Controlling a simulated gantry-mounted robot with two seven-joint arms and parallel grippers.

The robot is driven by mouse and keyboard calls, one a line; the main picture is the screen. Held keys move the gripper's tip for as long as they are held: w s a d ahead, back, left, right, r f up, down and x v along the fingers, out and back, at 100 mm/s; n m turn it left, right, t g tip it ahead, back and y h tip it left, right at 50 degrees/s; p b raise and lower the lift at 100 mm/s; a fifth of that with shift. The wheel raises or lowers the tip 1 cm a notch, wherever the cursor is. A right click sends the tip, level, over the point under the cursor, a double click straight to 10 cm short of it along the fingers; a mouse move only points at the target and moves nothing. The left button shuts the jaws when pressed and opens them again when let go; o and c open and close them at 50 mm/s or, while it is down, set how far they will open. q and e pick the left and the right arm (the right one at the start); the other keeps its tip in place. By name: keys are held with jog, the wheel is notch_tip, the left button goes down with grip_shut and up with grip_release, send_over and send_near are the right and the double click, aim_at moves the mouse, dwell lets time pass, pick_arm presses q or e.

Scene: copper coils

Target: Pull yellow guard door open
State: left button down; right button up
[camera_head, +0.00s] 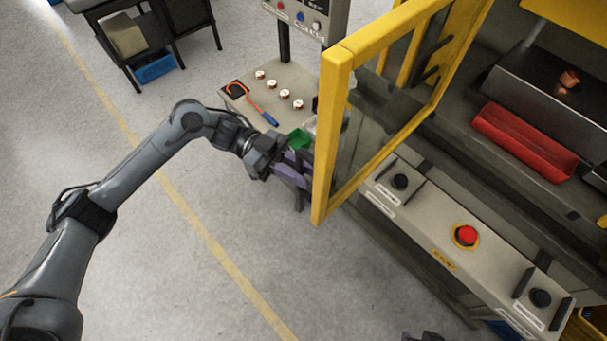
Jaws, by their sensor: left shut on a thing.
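The yellow guard door (330,135) is a yellow frame around a clear pane. It stands swung out from the machine, its free edge toward the left. My left gripper (299,169) reaches in from the left to this free edge and is shut on the door's handle. The handle itself is mostly hidden by the fingers and the door frame. A small dark part at the bottom edge (424,337) looks like the tip of my right gripper; its jaws cannot be made out.
The machine's front panel has a red button (466,235) and two black buttons. A red tray (522,142) lies inside the machine. A side table (285,80) with several small coils and a green bin (299,139) stands behind my left gripper. The floor at left is clear.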

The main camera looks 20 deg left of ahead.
pick_arm(q)
jog(key=c, duration=1.2)
grip_release()
jog(key=shift+o, duration=0.2)
jog(key=w+a+b, duration=0.1)
jog(key=a+b, duration=0.3)
jog(key=a, duration=0.6)
jog(key=shift+w+a+b, duration=0.25)
jog(key=shift+a+b, duration=0.05)
jog(key=shift+a, duration=0.05)
